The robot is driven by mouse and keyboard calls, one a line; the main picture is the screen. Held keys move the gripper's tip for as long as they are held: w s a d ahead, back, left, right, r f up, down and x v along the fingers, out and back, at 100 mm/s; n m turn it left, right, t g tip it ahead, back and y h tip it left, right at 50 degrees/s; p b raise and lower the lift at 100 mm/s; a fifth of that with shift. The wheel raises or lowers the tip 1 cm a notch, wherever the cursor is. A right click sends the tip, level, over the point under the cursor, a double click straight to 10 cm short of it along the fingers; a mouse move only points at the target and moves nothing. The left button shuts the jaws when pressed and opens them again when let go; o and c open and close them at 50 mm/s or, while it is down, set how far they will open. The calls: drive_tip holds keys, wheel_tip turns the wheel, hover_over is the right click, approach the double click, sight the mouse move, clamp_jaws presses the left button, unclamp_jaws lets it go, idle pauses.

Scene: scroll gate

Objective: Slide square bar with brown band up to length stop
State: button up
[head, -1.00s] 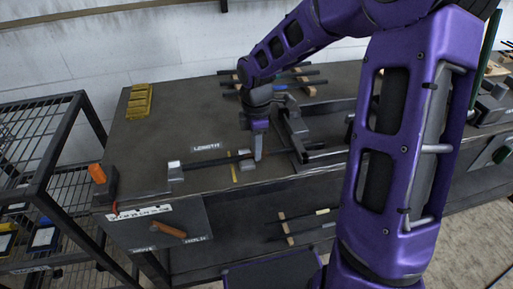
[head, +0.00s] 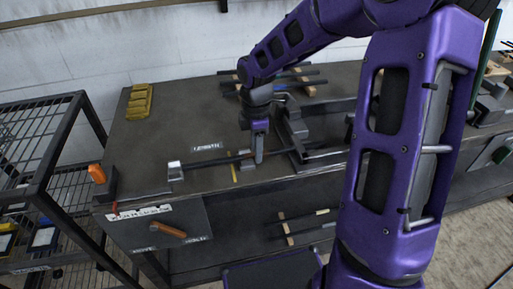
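A long dark bar (head: 215,160) lies along the bench, running left from the clamp area toward a small grey block with a bright face, the length stop (head: 175,171), beside the label "LENGTH". The bar's left end is at or very near the stop; I cannot tell whether they touch. No brown band can be made out on it. My gripper (head: 258,158) points down at the bar, right of a yellow mark on the bench. Its fingers are at the bar, but their gap is too small to see, so I cannot tell whether they grip it.
A dark clamp or vise (head: 297,130) stands just right of my gripper. More bars (head: 285,73) rest on wooden supports at the back. A yellow block (head: 140,101) is at back left. An orange-topped post (head: 98,175) stands at the left edge. The left bench top is mostly clear.

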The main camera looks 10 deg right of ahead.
drive_tip(key=shift+o, duration=0.5)
